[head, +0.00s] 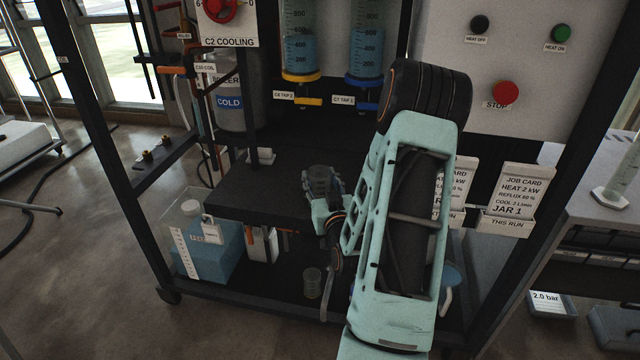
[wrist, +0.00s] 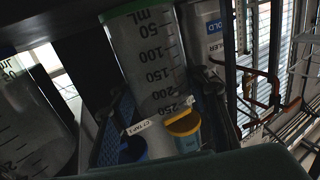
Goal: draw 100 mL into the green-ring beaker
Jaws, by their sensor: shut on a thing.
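My gripper (head: 326,200) is shut on a small clear beaker (head: 320,180), in front of the taps and over the black shelf. In the wrist view a clear beaker with a green ring (wrist: 150,65) and a scale from 50 to 250 mL fills the middle. Its content is unclear. Two graduated cylinders of blue liquid hang behind: one with a yellow base (head: 300,50), one with a blue base (head: 366,50). Under them are an orange-yellow tap (head: 308,101) and a blue tap (head: 366,106). My fingertips are partly hidden.
The black shelf (head: 255,195) has bare room left of my gripper. A clear tank with blue content (head: 210,250) and a small dark cup (head: 312,282) stand on the lower deck. A COLD drum (head: 235,103), dark frame posts and a STOP panel (head: 505,92) surround the space.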

